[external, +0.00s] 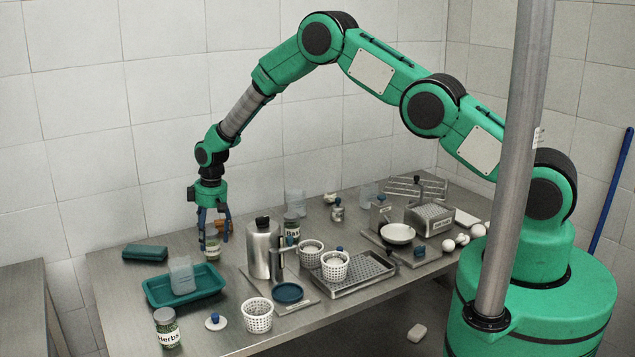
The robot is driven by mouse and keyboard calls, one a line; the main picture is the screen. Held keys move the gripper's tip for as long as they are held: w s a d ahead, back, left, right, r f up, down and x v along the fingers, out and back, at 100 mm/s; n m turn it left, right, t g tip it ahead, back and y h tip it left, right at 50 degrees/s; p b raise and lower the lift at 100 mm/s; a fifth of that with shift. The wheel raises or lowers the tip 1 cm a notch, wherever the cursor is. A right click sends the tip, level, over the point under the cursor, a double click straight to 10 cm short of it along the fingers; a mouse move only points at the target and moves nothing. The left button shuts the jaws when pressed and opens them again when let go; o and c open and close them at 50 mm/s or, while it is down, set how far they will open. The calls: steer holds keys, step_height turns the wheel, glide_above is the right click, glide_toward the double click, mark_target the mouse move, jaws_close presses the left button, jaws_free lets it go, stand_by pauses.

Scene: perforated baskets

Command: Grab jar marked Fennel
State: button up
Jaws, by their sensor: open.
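My gripper (211,236) points straight down over the back left part of the steel table, with its fingers open. A small clear jar with greenish contents (212,253) stands upright on the table between or just behind the fingertips. Its label is too small and too covered to read. A larger jar marked Herbs (167,336) stands at the front left edge. Another jar, its label partly readable as "Bas" (293,229), stands behind a steel canister. I cannot read the word Fennel on any jar.
A teal tray (160,300) holding a clear container (182,276) lies in front of my gripper. A steel canister (261,250) stands to its right. White perforated baskets (258,316) and a perforated steel tray (352,275) lie further right. A teal cloth (145,252) lies left.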

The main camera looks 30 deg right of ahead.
mark_target(210, 248)
steer(key=shift+w+a+f+p, duration=0.1)
steer(key=shift+w+f+p, duration=0.1)
steer(key=shift+f, duration=1)
steer(key=shift+w+a+f+p, duration=0.1)
steer(key=shift+f+p, duration=0.05)
steer(key=shift+f, duration=1)
steer(key=c, duration=1.3)
